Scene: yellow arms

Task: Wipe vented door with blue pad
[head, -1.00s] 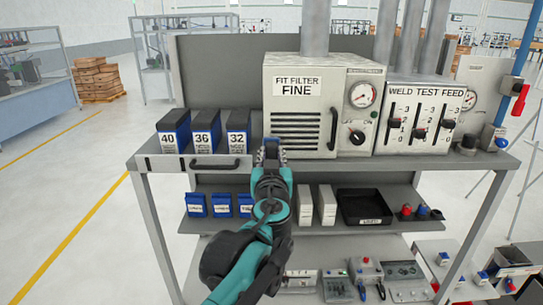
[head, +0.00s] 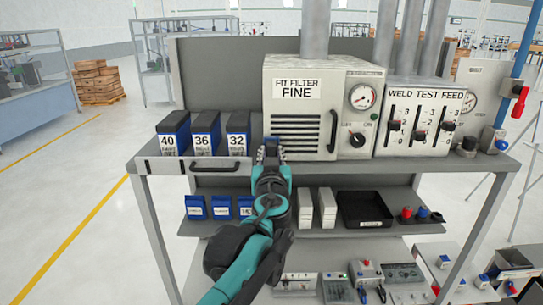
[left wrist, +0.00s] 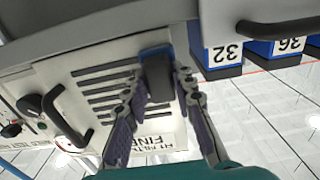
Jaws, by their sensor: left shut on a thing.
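The vented door (head: 305,131) is the pale front of the FIT FILTER FINE box, with dark horizontal slots and a black handle at its right. It also shows upside down in the left wrist view (left wrist: 88,72). My left gripper (head: 270,150) is in front of the door's lower left edge in the head view. In the left wrist view my left gripper (left wrist: 158,92) is shut on the blue pad (left wrist: 155,52), a dark block with a blue edge. The pad lies close to the slots' ends; I cannot tell whether it touches the door. My right gripper is out of view.
Blue-and-white boxes 40, 36 and 32 (head: 238,133) stand left of the door, box 32 close to my gripper. The weld test feed panel (head: 421,122) is at the right. The lower shelf holds small blue boxes, white boxes and a black tray (head: 364,207).

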